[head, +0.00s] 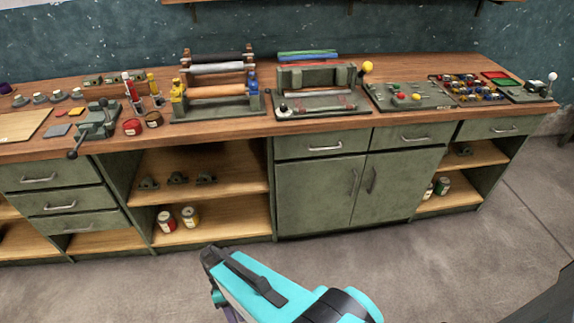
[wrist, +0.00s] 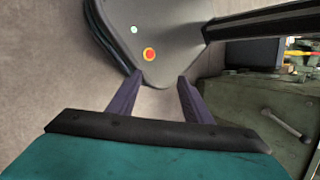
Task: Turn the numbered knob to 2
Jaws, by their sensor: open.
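No knob with readable numbers shows in either view; marks on the bench devices are too small to read. A dark panel with small red and yellow parts (head: 408,96) lies on the right half of the workbench. A device with a white ball-topped lever (head: 530,90) stands at the bench's right end. My gripper (wrist: 159,78) is open and empty in the wrist view, its two dark fingers apart. In the head view my teal arm is low in front of the cabinets, well away from the bench top.
The wooden workbench (head: 225,123) carries a roller press (head: 215,92), a second press with a yellow ball (head: 320,90), a vise (head: 98,120) and a tray of small coloured parts (head: 466,88). Green cabinet doors (head: 320,190) are below. The floor (head: 480,260) is clear at right.

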